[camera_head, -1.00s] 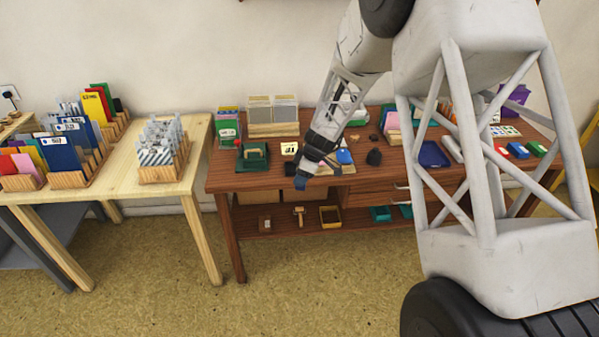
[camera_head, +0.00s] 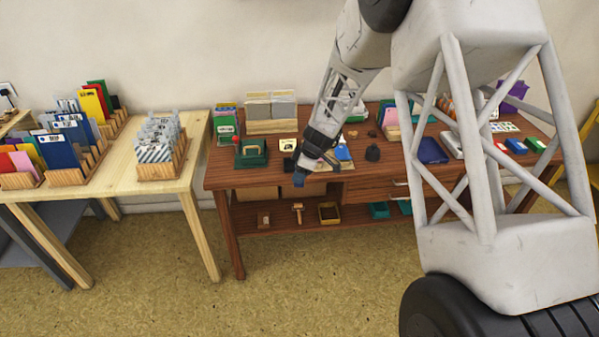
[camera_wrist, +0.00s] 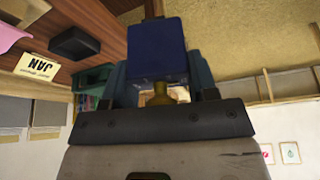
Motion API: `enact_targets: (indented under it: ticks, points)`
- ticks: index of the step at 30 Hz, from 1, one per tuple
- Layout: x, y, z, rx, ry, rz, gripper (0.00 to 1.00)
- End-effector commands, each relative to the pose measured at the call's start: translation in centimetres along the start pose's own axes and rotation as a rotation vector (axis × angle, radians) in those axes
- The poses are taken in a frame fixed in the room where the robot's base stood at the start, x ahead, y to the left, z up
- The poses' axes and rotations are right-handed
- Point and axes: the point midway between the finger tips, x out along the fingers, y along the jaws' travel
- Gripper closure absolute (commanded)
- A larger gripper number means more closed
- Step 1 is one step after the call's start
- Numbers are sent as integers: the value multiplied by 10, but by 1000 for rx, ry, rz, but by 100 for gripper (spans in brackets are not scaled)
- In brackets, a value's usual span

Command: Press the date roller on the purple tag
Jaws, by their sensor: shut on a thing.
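My gripper (camera_head: 301,172) hangs at the front edge of the dark wooden table, left of its middle. In the wrist view my gripper (camera_wrist: 160,90) is shut on a blue block-shaped stamp (camera_wrist: 157,48) with a brass neck, which fills the space between the fingers. The blue stamp also shows at the gripper's tip in the head view (camera_head: 299,180). I cannot tell for certain that it is the date roller. Its lower face is hidden. I cannot make out a purple tag for certain in either view.
A cream JAN card (camera_wrist: 38,67) and a black pad (camera_wrist: 74,43) lie on the table (camera_head: 228,178). A dark green stand (camera_head: 251,153) is left of the gripper. Card racks stand on the light table (camera_head: 120,185) at left. A purple bin (camera_head: 516,90) is at far right.

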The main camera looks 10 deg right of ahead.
Motion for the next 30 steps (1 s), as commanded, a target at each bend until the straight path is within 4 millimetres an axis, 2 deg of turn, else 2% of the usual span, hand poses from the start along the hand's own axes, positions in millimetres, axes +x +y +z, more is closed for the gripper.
enact_targets:
  ticks: [5, 11, 17, 30]
  points:
    - [-1, 3, -1, 0, 1, 1, 74]
    - [-3, 18, -2, 0, 2, 1, 74]
    - [-9, 50, -6, -1, 6, 0, 74]
    - [-26, 140, -11, -4, 12, 1, 74]
